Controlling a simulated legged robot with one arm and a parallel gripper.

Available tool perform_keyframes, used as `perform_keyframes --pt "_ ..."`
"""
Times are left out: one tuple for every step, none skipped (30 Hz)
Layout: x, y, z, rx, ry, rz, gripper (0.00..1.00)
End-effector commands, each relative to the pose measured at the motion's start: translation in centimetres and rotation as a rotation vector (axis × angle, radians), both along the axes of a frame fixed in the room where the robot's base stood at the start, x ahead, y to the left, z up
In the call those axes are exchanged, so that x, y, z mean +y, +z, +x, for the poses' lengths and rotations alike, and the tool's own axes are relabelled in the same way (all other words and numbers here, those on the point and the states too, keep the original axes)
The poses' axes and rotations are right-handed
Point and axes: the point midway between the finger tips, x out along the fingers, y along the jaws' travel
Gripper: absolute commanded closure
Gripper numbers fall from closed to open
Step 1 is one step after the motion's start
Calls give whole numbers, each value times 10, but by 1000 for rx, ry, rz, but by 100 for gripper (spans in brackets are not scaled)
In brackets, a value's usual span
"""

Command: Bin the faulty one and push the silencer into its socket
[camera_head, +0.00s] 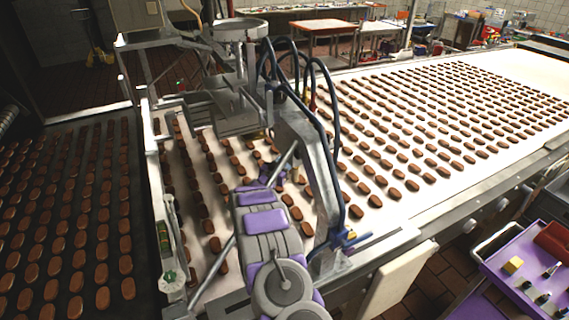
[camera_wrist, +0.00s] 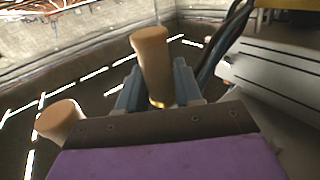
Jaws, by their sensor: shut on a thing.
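My gripper (camera_wrist: 158,86) is shut on a tan, roughly cylindrical silencer (camera_wrist: 152,52) with a brass-coloured base. The silencer stands up between the two blue-grey fingers in the wrist view. A second tan cylinder (camera_wrist: 58,120) shows at the left of the wrist view, beside the gripper and apart from the held one. I cannot tell what it is fixed to, nor which is faulty. In the head view my gripper (camera_head: 276,172) is small and dark beside the machine frame over the belt. The socket and a bin cannot be made out.
A white conveyor belt (camera_head: 400,207) carries many brown biscuits. A metal depositor machine (camera_head: 235,105) with dark hoses stands over it, close to my arm. A darker belt lies left. A purple cart (camera_head: 490,262) at the lower right holds a yellow block (camera_head: 513,265) and small dark items.

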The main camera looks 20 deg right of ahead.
Motion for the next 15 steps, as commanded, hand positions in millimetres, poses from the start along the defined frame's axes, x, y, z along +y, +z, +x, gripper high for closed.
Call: perform_keyframes --pt "0 2 0 0 0 0 94" --pt "0 3 0 -1 0 -1 94" --pt "0 4 0 -1 0 1 94" --pt "0 4 0 -1 0 0 94" --pt "0 5 0 -1 0 0 94" --pt "0 6 0 -1 0 0 94" --pt "0 7 0 -1 0 0 94" --pt "0 8 0 -1 0 0 94" --pt "0 8 0 -1 0 0 94" --pt "0 9 0 -1 0 0 94" --pt "0 10 0 -1 0 0 94" --pt "0 11 0 -1 0 0 94" --pt "0 11 0 -1 0 0 94" --pt "0 12 0 -1 0 0 94" --pt "0 13 0 -1 0 0 94"
